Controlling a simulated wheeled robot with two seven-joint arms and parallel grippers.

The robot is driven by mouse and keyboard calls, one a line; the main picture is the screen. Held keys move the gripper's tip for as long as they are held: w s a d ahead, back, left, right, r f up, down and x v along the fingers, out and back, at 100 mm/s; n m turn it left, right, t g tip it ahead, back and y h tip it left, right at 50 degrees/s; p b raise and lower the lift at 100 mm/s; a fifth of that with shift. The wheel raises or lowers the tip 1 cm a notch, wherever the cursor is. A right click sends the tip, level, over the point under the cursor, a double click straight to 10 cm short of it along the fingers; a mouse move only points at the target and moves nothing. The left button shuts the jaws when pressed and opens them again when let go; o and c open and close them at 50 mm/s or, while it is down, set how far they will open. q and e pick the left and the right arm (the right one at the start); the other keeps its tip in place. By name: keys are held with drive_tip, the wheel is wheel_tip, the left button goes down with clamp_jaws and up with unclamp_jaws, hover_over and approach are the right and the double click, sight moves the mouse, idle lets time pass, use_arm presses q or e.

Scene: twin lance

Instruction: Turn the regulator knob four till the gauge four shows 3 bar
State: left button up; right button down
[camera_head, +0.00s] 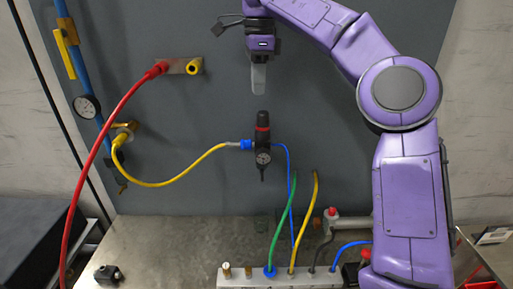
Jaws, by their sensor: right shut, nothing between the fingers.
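One black regulator hangs on the grey panel in the middle of the head view. Its knob (262,120) is on top, dark with a red band. Its small round gauge (263,158) is on the front; the needle is too small to read, and no number four is legible. My right gripper (259,88) comes in from the upper right and points down. Its fingers are shut and empty, and in the picture their tips are a little above the knob, apart from it. My left gripper is not in view.
A blue pipe with another gauge (87,106) and a yellow lever (67,53) runs down the left. A red hose (92,150) and a yellow hose (190,178) cross the left side. A manifold (315,277) with several hoses stands on the bench (175,240).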

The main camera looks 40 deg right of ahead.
sight(263, 119)
drive_tip(key=f+n, duration=0.2)
drive_tip(key=f, duration=0.1)
drive_tip(key=w+f+n+b, duration=0.1)
drive_tip(key=f+n, duration=0.1)
drive_tip(key=f, duration=0.2)
drive_tip(key=shift+w+a, duration=0.1)
drive_tip(key=shift+w, duration=0.1)
drive_tip(key=shift+r, duration=0.1)
